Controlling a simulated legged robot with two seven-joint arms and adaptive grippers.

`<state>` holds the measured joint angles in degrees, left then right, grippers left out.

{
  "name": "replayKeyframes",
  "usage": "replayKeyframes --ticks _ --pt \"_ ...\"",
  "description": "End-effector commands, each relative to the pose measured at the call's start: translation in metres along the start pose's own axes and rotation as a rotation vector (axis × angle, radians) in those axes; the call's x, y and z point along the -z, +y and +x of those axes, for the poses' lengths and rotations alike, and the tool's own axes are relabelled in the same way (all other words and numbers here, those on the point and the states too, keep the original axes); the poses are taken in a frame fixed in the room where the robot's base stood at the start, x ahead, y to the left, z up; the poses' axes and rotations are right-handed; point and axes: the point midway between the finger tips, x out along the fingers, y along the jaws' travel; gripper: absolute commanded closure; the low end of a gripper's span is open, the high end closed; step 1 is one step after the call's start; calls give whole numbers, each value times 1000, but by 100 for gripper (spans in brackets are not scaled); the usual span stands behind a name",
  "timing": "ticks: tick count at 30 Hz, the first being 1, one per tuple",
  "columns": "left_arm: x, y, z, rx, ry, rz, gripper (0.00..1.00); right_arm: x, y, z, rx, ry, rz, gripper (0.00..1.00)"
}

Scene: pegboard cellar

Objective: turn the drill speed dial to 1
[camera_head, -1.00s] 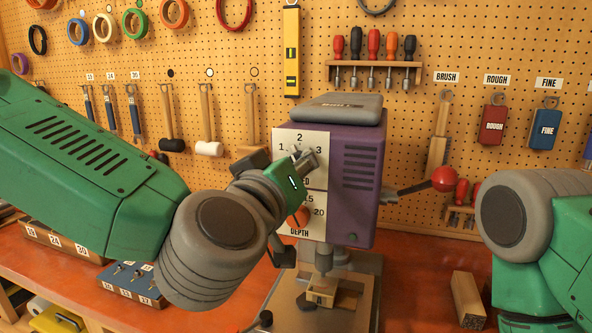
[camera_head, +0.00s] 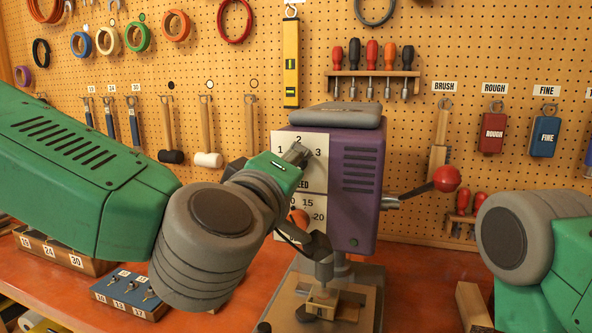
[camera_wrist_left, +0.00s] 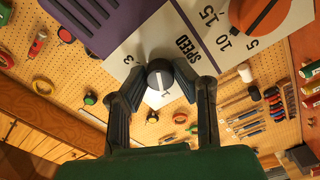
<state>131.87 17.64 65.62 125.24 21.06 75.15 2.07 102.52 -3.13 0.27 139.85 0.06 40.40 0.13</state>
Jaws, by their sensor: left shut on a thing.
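The purple drill press (camera_head: 355,185) stands on the bench with a white front plate (camera_head: 315,143) marked 1, 2 and 3 for speed. My left gripper (camera_head: 297,153) is at the speed dial, its green and grey wrist covering part of the plate. In the left wrist view the dark round speed dial (camera_wrist_left: 160,74) with a pale line sits between the fingertips of my left gripper (camera_wrist_left: 161,88), which is shut on it. The number the line points at cannot be told. My right gripper is out of view; only part of that arm shows at right.
The orange depth dial (camera_head: 298,217) sits just below the speed dial, partly hidden by my wrist. A lever with a red ball (camera_head: 446,179) sticks out right of the drill. A block with small bits (camera_head: 130,292) lies at left. Tools hang on the pegboard behind.

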Motion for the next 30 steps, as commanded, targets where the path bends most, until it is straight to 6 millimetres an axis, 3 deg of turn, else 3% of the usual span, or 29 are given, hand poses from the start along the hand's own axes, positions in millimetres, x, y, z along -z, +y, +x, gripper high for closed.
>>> replayKeyframes --ticks 11,12,14,24,30 --pt "1 -2 0 5 2 -5 100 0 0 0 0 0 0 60" --pt "1 -2 0 5 2 -5 73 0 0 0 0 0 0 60" --pt "1 -2 0 5 2 -4 57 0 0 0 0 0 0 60" --pt "0 -1 -2 2 0 -3 57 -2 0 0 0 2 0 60" --pt "0 -1 -29 1 -1 -1 57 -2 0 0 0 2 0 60"
